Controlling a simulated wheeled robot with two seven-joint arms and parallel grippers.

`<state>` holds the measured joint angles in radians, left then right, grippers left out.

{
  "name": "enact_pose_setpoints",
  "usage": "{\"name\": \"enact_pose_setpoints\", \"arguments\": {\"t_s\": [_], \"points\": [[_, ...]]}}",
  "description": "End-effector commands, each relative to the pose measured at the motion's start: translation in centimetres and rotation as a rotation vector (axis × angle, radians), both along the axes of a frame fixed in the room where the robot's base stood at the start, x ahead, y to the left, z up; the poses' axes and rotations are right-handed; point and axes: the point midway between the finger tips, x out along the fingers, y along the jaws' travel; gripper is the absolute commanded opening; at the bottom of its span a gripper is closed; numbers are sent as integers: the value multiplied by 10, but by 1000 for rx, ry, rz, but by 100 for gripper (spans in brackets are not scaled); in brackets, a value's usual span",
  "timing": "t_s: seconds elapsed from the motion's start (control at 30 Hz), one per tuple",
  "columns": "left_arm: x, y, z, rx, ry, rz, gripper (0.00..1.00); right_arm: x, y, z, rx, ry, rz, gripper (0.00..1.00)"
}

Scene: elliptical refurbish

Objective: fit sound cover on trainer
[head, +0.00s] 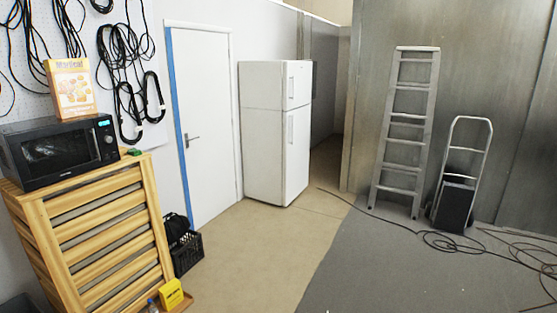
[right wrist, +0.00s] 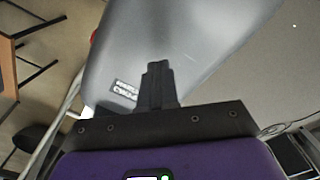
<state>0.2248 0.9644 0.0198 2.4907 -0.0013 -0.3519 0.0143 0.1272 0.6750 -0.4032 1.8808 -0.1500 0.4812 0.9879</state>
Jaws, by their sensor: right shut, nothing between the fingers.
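My right gripper (right wrist: 158,68) shows in the right wrist view, its dark fingers together with nothing between them. Just beyond the fingertips is a large smooth grey panel (right wrist: 205,35) with a small black-and-white label (right wrist: 124,92) near its lower left edge. I cannot tell whether this panel is the sound cover or part of the trainer, or whether the fingers touch it. Neither a whole trainer nor a separate cover can be made out in the head view. My left gripper is in neither view.
The head view shows a slatted wooden cabinet (head: 100,225) with a microwave (head: 60,152), a white fridge (head: 265,130), a ladder (head: 405,130) and a hand truck (head: 462,175). Cables (head: 450,243) lie on the grey mat (head: 400,275). A wooden table (right wrist: 8,65) shows in the wrist view.

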Motion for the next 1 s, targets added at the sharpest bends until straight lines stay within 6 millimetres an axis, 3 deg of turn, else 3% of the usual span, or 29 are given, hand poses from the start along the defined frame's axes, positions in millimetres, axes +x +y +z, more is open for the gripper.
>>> {"name": "enact_pose_setpoints", "arguments": {"t_s": [0.53, 1.0], "points": [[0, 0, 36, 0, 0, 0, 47, 0, 0, 46, -1, 0, 1, 0], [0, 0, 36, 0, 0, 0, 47, 0, 0, 48, 0, 1, 1, 0]]}}
